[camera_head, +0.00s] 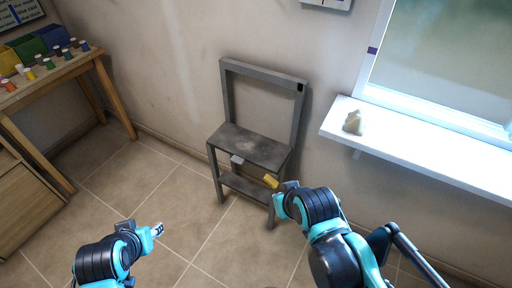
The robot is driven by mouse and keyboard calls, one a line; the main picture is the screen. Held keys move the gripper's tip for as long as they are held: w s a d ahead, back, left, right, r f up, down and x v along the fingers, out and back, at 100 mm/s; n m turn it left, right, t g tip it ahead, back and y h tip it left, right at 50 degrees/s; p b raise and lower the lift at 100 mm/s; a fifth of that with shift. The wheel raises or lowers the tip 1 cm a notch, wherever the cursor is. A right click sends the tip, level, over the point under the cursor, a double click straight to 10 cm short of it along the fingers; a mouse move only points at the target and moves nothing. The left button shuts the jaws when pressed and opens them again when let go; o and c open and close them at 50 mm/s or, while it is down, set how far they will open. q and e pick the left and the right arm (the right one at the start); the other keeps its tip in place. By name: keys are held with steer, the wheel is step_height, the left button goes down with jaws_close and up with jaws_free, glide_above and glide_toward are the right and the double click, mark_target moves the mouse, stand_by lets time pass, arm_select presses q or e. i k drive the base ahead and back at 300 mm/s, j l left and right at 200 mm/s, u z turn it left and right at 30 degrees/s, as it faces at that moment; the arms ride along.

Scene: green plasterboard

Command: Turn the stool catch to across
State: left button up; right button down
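The grey stool (250,146) stands against the wall in the middle of the head view, with a tall back frame and a lower shelf. A small yellow piece (271,181) sits at its front right, below the seat; it may be the catch, and its angle is hard to read. A small pale grey block (237,159) shows at the seat's front edge. My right gripper (281,196) is just below and right of the yellow piece; I cannot tell whether they touch or whether its fingers are closed. My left gripper (158,230) is over the floor, left of the stool and apart from it; its finger opening is unclear.
A wooden table (60,75) with coloured bins and several spools stands at the left. A white window sill (420,146) juts out at the right, with a small beige object (352,122) on it. The tiled floor (170,185) between table and stool is clear.

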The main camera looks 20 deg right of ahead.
mark_target(268, 178)
steer(key=z, duration=0.4)
steer(key=i+j+z, duration=0.1)
steer(key=z, duration=0.35)
steer(key=j+z, duration=0.1)
steer(key=z, duration=0.3)
steer(key=j+z, duration=0.1)
steer(key=z, duration=0.35)
steer(key=j+z, duration=0.35)
steer(key=j, duration=0.25)
steer(key=j+z, duration=0.3)
steer(key=j, duration=0.3)
steer(key=k+j+z, duration=0.2)
steer(key=j+z, duration=0.15)
steer(key=j, duration=0.2)
steer(key=k+j, duration=0.1)
steer(key=j, duration=0.3)
steer(key=k+j, duration=0.1)
steer(key=j, duration=0.3)
